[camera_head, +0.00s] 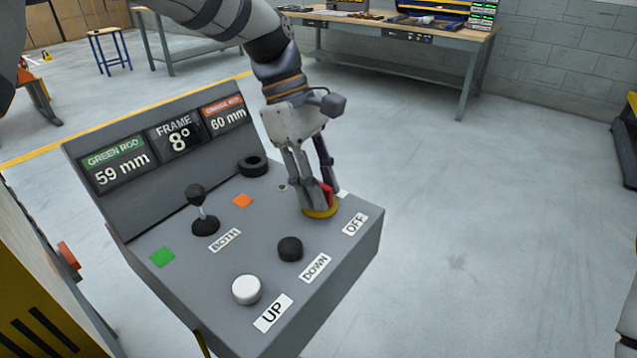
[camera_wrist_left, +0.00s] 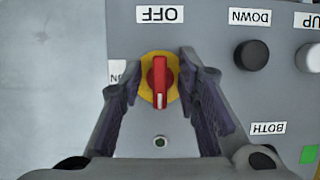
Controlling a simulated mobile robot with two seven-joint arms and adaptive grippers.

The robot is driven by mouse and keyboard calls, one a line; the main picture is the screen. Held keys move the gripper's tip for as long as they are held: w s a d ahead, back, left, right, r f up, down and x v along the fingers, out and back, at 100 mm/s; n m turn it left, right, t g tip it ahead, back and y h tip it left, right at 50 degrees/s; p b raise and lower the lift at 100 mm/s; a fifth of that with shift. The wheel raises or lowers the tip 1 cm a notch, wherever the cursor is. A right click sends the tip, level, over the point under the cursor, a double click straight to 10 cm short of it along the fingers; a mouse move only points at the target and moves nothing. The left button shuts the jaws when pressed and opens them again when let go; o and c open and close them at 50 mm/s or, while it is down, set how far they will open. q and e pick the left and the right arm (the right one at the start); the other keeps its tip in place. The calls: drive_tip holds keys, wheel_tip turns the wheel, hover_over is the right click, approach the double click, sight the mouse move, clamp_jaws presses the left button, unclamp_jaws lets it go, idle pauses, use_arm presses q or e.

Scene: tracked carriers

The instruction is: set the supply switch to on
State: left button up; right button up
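The supply switch is a red knob (camera_wrist_left: 160,82) on a yellow base (camera_wrist_left: 146,94); the yellow base also shows in the head view (camera_head: 320,213). The OFF label (camera_wrist_left: 160,14) lies on one side of it and the ON label (camera_wrist_left: 118,72), partly hidden by a finger, on another. The knob's long grip lies along the line towards OFF. My left gripper (camera_head: 317,198) reaches down over the switch. In the left wrist view its fingers stand either side of the knob, with gaps showing, so it is open.
The sloped grey console carries a black DOWN button (camera_head: 290,249), a white UP button (camera_head: 247,290), a joystick (camera_head: 203,212) and a black ring-shaped knob (camera_head: 253,166). A small dark green lamp (camera_wrist_left: 160,141) sits by the switch. Displays (camera_head: 176,137) stand behind. Open floor lies right.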

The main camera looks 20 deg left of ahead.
use_arm(q)
clamp_jaws()
use_arm(e)
drive_tip(key=shift+s+f, duration=0.1)
use_arm(q)
drive_tip(key=m+g+b, duration=0.1)
drive_tip(key=m, duration=0.3)
drive_tip(key=shift+f+y, duration=0.15)
drive_tip(key=shift+y, duration=0.15)
drive_tip(key=m, duration=0.2)
drive_tip(key=m+g+y+b, duration=0.1)
drive_tip(key=m, duration=0.1)
drive_tip(key=shift+m+y, duration=0.3)
drive_tip(key=m, duration=0.2)
drive_tip(key=m+g+y, duration=0.1)
drive_tip(key=m, duration=0.1)
drive_tip(key=shift+y, duration=0.3)
drive_tip(key=shift+r+m+y, duration=0.1)
drive_tip(key=shift+m+y, duration=0.35)
drive_tip(key=shift+m, duration=0.8)
drive_tip(key=shift+r+m+y, duration=0.1)
drive_tip(key=shift+m+y, duration=0.35)
drive_tip(key=shift+m, duration=0.8)
use_arm(e)
drive_tip(key=shift+s+f+g, duration=0.6)
drive_tip(key=shift+s+f, duration=0.65)
drive_tip(key=shift+s, duration=0.15)
